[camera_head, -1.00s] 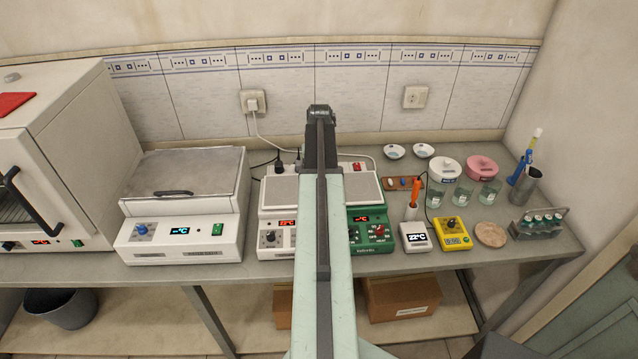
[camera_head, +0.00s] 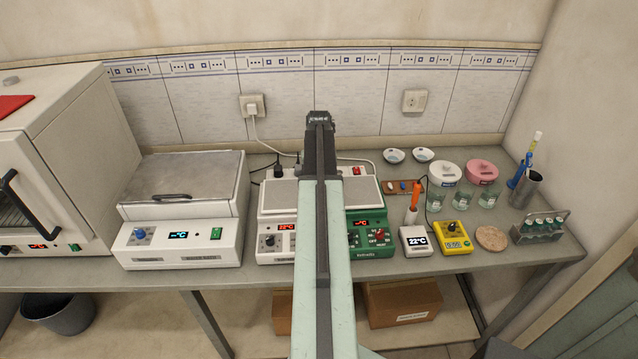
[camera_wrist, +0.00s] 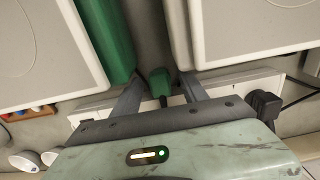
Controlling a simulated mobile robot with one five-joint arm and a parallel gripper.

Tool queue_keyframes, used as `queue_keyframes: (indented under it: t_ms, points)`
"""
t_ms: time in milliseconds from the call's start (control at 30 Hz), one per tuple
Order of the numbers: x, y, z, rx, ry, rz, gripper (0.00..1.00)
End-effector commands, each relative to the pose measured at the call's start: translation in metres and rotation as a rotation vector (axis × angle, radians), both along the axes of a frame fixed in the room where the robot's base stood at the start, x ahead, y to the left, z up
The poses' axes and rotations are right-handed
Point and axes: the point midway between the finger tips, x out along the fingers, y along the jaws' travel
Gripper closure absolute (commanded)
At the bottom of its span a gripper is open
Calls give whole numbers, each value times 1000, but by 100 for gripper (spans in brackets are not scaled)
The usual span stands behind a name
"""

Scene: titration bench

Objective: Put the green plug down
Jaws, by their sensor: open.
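The green plug (camera_wrist: 159,82) shows in the wrist view, between the two fingers of my gripper (camera_wrist: 160,86). My gripper is open, with a finger on each side of the plug. The plug is close to a white power strip (camera_wrist: 243,83); I cannot tell whether it sits in a socket or rests on top. In the head view the plug and my fingertips are hidden behind my own arm, which reaches over the bench between two stirrer hotplates.
A black plug (camera_wrist: 264,104) is on the strip beside my gripper. A white-topped hotplate (camera_head: 279,193) and a green-fronted one (camera_head: 370,233) stand on either side of my arm. The strip's red switch (camera_head: 357,170) shows behind them. An orange-handled probe (camera_head: 415,195) stands farther right.

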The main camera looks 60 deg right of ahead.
Motion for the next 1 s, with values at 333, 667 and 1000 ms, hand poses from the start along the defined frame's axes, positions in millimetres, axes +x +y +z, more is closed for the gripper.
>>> queue_keyframes:
  t_ms: [333, 667, 1000]
  points:
    - [0, 0, 48, 0, 0, 0, 49]
    - [0, 0, 121, 0, 0, 0, 49]
    - [0, 0, 132, 0, 0, 0, 49]
